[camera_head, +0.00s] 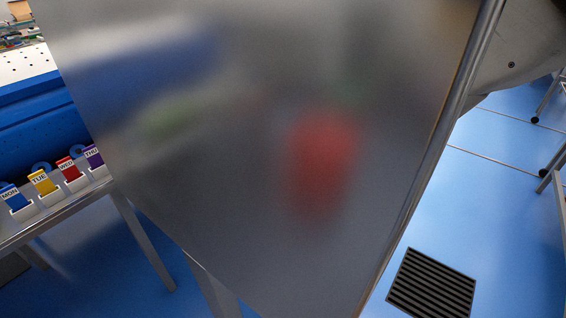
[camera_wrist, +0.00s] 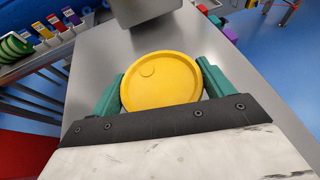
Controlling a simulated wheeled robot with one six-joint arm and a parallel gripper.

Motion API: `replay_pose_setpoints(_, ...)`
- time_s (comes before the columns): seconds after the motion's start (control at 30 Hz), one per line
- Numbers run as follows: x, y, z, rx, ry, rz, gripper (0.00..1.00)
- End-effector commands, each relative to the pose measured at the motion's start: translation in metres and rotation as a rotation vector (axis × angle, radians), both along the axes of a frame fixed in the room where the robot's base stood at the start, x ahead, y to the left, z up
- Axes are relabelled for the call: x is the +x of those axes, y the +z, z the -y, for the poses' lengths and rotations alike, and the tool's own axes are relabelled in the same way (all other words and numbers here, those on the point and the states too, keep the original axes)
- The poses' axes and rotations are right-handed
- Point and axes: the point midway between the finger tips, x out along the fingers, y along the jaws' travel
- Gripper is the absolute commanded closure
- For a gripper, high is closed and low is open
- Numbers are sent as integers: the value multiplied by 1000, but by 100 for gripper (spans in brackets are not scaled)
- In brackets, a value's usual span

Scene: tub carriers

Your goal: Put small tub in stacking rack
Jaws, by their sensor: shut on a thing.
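A round yellow-topped tub (camera_wrist: 161,80) sits between the teal fingers of my gripper (camera_wrist: 161,88) in the wrist view. A finger touches it on each side, so my gripper is shut on it. I see it from above, and its sides and underside are hidden. A grey metal surface lies beneath it; I cannot tell whether the tub touches it. My gripper does not show in the head view. I cannot make out the stacking rack for certain in either view.
A large grey metal panel (camera_head: 250,230) blocks most of the head view, with blurred reflections. Bins labelled by day, such as the yellow TUE bin (camera_head: 43,183), line a table edge at left. A grey box (camera_wrist: 150,10) stands beyond the tub. A floor grate (camera_head: 432,283) lies right.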

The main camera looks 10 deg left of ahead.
Motion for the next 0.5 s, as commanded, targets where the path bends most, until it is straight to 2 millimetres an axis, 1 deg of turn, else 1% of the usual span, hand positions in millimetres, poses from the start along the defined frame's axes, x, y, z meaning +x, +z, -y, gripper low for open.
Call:
replay_pose_setpoints(0.03,-3,-11,-3,-2,5,-4,48)
replay_pose_setpoints(0.13,-7,-21,-12,0,17,-1,48)
replay_pose_setpoints(0.23,-8,-21,-15,2,22,2,48)
replay_pose_setpoints(0.5,-8,-25,-13,1,20,1,48)
